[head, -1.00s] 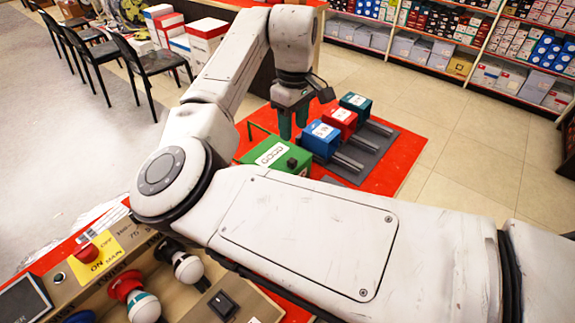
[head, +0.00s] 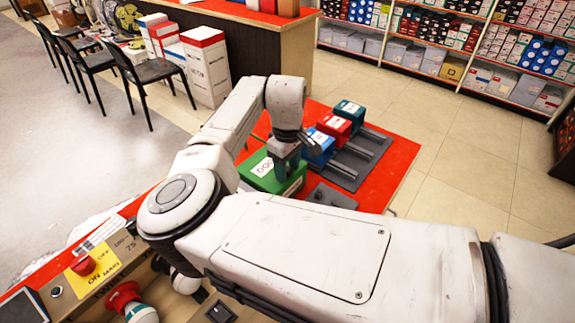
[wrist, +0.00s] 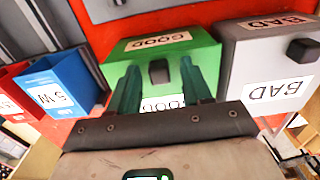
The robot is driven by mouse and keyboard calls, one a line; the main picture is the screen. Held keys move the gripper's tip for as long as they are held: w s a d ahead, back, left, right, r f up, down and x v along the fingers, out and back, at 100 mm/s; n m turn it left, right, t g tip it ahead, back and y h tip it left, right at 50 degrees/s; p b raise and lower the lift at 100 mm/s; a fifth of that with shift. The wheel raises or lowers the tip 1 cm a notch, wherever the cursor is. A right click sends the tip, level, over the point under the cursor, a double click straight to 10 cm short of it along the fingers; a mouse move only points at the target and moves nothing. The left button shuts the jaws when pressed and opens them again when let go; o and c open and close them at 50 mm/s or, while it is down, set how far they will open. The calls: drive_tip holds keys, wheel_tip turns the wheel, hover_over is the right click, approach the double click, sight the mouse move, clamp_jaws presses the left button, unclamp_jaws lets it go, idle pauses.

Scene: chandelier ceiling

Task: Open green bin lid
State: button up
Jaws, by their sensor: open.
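The green bin (head: 258,181) with a "GOOD" label stands on the red table in the head view, and its lid looks shut. In the wrist view the green bin (wrist: 208,60) is in the middle, with a dark knob (wrist: 159,72) on it. My gripper (head: 284,172) is low over the bin in the head view and hides the knob there. In the wrist view my gripper (wrist: 160,88) has its two teal fingers apart, one on each side of the knob. I cannot tell whether they touch the lid.
A grey "BAD" bin (wrist: 238,55) stands right of the green bin in the wrist view. A blue bin (wrist: 72,88) and a red bin (wrist: 20,88) are to the left. The blue (head: 318,152), red (head: 333,130) and teal (head: 350,112) boxes stand behind my gripper.

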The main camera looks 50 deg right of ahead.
clamp_jaws()
idle(0.4)
